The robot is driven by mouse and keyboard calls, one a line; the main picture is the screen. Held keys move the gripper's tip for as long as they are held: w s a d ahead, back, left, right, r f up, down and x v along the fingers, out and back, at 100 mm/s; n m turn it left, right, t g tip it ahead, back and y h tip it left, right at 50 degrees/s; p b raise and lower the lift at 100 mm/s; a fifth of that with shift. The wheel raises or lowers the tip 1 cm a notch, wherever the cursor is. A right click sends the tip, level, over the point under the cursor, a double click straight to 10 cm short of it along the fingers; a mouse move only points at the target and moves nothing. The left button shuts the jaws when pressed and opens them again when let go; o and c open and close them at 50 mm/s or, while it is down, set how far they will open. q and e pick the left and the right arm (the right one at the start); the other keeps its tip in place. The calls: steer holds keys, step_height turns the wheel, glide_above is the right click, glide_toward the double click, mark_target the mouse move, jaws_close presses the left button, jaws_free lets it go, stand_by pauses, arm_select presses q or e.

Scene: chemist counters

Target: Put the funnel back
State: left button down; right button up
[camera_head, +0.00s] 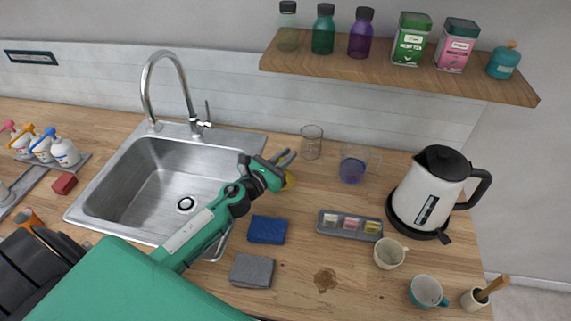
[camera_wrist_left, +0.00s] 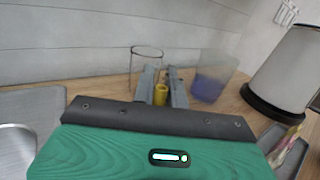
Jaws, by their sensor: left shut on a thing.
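My left gripper (camera_head: 284,158) reaches over the counter just right of the sink in the head view. It is shut on a small yellow thing (camera_head: 290,180), which looks like the funnel. Most of it is hidden behind the gripper, so I cannot make out its full shape. In the left wrist view, the yellow thing (camera_wrist_left: 160,95) shows between the two grey fingers (camera_wrist_left: 161,82). A clear glass beaker (camera_head: 311,142) stands just beyond the fingers, and a jug of dark blue liquid (camera_head: 353,168) stands to their right. My right gripper is not in view.
The steel sink (camera_head: 108,178) with its tall faucet (camera_head: 150,92) is on the left. A blue sponge (camera_head: 267,230), grey cloth (camera_head: 252,271), small tray (camera_head: 349,225), cups (camera_head: 390,254) and kettle (camera_head: 430,195) occupy the right counter. A shelf (camera_head: 390,73) overhangs the back.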

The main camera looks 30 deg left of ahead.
arm_select(q)
steer(key=shift+f, duration=1.1)
steer(key=shift+f+b, duration=0.15)
steer(key=shift+b, duration=0.25)
steer(key=c, duration=1.4)
jaws_free()
